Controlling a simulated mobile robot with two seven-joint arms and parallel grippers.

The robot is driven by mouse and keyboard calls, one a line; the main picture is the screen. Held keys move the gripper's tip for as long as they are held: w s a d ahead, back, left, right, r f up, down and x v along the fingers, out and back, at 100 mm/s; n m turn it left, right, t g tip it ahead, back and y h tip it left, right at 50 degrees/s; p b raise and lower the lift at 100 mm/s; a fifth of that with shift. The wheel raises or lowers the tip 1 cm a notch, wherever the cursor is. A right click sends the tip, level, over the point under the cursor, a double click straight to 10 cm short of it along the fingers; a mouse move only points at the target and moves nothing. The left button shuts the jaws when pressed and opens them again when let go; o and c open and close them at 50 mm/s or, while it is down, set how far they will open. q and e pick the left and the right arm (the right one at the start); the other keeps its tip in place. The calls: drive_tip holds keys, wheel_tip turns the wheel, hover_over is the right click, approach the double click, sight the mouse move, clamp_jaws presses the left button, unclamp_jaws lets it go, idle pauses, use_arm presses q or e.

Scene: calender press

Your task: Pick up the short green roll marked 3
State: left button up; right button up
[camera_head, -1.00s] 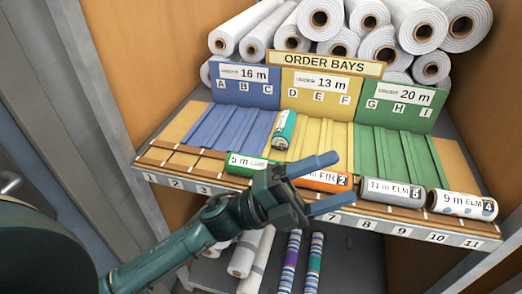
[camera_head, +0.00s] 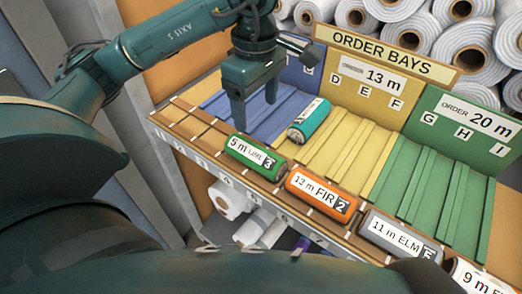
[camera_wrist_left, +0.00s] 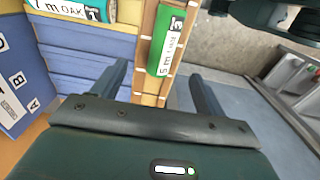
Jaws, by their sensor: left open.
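The short green roll marked 3 (camera_head: 253,158), labelled 5 m LIME, lies on the front wooden rack, left of the orange roll. It also shows in the left wrist view (camera_wrist_left: 168,42), ahead of the fingers. My left gripper (camera_head: 243,108) points down over the rack and blue bay, a little up and left of the green roll. In the left wrist view its two fingers (camera_wrist_left: 158,72) are apart with nothing between them, and the green roll lies beyond their tips. My right gripper cannot be made out.
On the rack to the right lie an orange 13 m FIR roll (camera_head: 321,194), a grey 11 m ELM roll (camera_head: 400,235) and a partly cut-off 9 m roll (camera_head: 475,275). A teal roll (camera_head: 309,120) lies by the blue and yellow bays. Large white rolls (camera_head: 415,30) are stacked behind the order boards.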

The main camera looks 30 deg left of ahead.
sight(254, 148)
use_arm(q)
wheel_tip(254, 148, down, 7)
drive_tip(key=shift+s+f, duration=0.15)
drive_tip(key=shift+f, duration=0.05)
drive_tip(key=f, duration=0.3)
drive_tip(key=f+p, duration=0.1)
drive_tip(key=shift+s+a+f, duration=0.1)
drive_tip(key=shift+s+f, duration=0.15)
drive_tip(key=shift+s, duration=0.05)
drive_tip(key=shift+f, duration=0.45)
drive_tip(key=c, duration=1.1)
